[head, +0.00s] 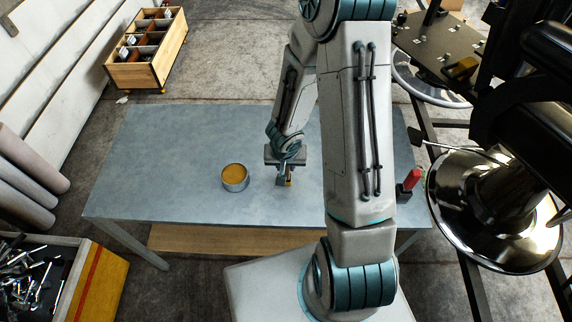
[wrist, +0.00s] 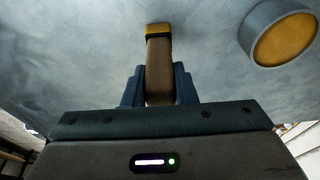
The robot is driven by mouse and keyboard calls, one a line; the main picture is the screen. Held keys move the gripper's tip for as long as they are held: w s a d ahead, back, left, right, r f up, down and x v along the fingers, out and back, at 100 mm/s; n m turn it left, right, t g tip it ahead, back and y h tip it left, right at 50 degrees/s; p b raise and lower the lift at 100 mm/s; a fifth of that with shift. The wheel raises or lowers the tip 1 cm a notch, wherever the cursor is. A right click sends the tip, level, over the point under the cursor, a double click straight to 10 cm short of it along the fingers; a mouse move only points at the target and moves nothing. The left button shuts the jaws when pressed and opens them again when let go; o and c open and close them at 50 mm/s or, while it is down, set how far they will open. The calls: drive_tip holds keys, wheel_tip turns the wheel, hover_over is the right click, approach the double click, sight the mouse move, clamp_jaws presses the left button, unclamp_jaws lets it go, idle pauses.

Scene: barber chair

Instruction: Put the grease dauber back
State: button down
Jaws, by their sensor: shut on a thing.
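My gripper (head: 284,178) is shut on the grease dauber (wrist: 158,72), which has a brown handle, a black band and a yellow end. In the wrist view the dauber points straight out between my blue-grey fingers (wrist: 158,88).
A dark block with a red upright thing (head: 412,178) stands at the table's right end. A shiny chair base (head: 470,225) and dark chair parts are close on the right. A wooden crate (head: 140,75) stands behind the table. A tool drawer (head: 98,285) is front left. The table's left side is bare.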

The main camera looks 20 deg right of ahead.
drive_tip(key=c, duration=1.2)
unclamp_jaws()
drive_tip(key=shift+f, duration=0.1)
drive_tip(key=shift+o, duration=0.2)
drive_tip(key=s+d+r+h+p, duration=0.1)
drive_tip(key=d+r+p, duration=0.1)
drive_tip(key=r, duration=0.7)
drive_tip(key=s+d+r+t+h+p, duration=0.1)
drive_tip(key=r+p, duration=0.2)
drive_tip(key=r, duration=0.6)
drive_tip(key=s+d+r+h+p, duration=0.1)
drive_tip(key=s+d+r+p, duration=0.1)
drive_tip(key=r, duration=0.6)
drive_tip(key=s+a+r+n+y, duration=0.3)
drive_tip(key=s+a+r, duration=0.2)
drive_tip(key=s+r, duration=0.5)
drive_tip(key=shift+s+r+n+t+y, duration=0.2)
drive_tip(key=shift+r+n+t+y, duration=0.15)
drive_tip(key=shift+r, duration=0.65)
